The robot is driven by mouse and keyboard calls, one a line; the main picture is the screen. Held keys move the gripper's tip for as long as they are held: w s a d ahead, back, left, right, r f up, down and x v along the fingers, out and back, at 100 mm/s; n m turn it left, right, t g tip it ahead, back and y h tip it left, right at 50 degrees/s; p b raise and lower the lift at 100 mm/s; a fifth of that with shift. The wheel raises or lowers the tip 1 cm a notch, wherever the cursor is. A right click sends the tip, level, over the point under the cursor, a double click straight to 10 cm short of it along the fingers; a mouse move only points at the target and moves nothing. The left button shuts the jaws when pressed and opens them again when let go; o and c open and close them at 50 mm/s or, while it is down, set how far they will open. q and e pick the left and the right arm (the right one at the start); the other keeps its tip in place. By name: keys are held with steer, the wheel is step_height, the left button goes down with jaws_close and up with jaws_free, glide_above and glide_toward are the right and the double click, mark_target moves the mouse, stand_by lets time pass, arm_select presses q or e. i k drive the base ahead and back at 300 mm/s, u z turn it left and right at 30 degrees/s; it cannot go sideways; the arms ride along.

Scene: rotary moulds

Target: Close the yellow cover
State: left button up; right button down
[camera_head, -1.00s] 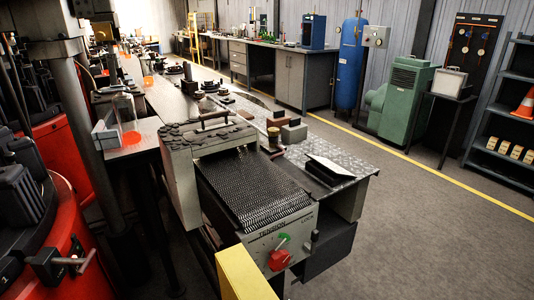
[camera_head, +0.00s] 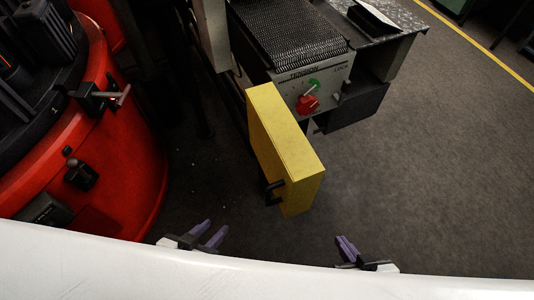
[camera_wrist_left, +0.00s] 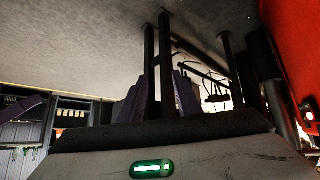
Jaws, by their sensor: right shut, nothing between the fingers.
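The yellow cover (camera_head: 285,140) is a box-like panel that sticks out from the front left corner of the grey machine, swung away from its control face. A black handle (camera_head: 273,192) sits on its near end, low on the left side. My left gripper (camera_head: 214,226) is open and empty, to the left of the handle and nearer to me. Its purple fingers stand apart in the left wrist view (camera_wrist_left: 160,88). My right gripper (camera_head: 344,240) is shut and empty, to the right of the cover. Neither gripper touches the cover.
The control face (camera_head: 322,88) carries a red knob (camera_head: 307,104) and a green one. A large red rotary machine (camera_head: 140,165) with black clamps (camera_head: 100,97) stands close on the left. The floor (camera_head: 440,170) on the right is clear.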

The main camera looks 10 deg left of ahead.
mark_target(293, 171)
steer(key=z, duration=0.5)
steer(key=k, duration=1.15)
steer(key=u, duration=0.3)
steer(key=i, duration=0.7)
steer(key=u, duration=0.05)
